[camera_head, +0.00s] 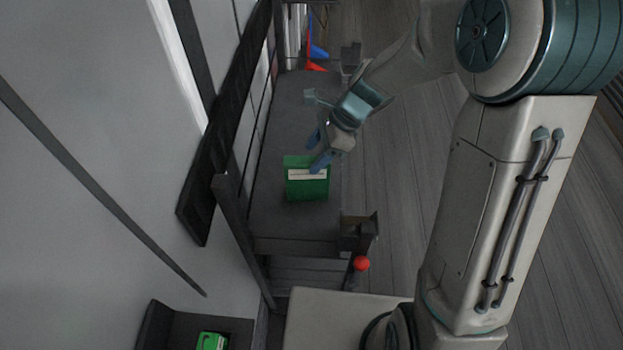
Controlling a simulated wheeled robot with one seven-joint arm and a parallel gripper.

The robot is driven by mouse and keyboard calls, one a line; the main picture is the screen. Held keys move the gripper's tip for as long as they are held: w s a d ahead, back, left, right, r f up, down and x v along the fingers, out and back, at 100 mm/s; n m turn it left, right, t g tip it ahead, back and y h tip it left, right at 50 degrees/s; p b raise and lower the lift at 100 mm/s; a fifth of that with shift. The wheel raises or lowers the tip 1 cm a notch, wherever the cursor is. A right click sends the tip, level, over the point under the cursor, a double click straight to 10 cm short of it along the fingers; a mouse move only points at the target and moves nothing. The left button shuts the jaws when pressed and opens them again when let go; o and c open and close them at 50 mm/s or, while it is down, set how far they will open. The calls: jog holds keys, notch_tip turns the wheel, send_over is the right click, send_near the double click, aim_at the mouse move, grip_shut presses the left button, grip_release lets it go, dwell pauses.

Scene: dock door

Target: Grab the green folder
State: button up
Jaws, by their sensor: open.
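The green folder (308,188) is a small green box shape with a white label strip, standing on a dark grey bench or shelf top. My gripper (317,150) is open, with its bluish fingers at the folder's far upper right edge. One finger overlaps the folder's top right corner in the picture. I cannot tell whether the fingers touch it or are just above it. Nothing is seen held between the fingers.
The dark grey surface (290,112) is clear beyond the folder. A dark post and rail stand along its left, by the wall. A red ball-shaped knob (361,263) is at its near right corner. Another green item (211,341) sits in a dark bin lower left. Red and blue objects (317,52) lie at the far end.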

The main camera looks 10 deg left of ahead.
aim_at(312, 159)
jog(key=x, duration=0.4)
jog(key=shift+s+f, duration=0.1)
jog(key=shift+f, duration=0.1)
grip_shut()
jog(key=shift+r, duration=0.1)
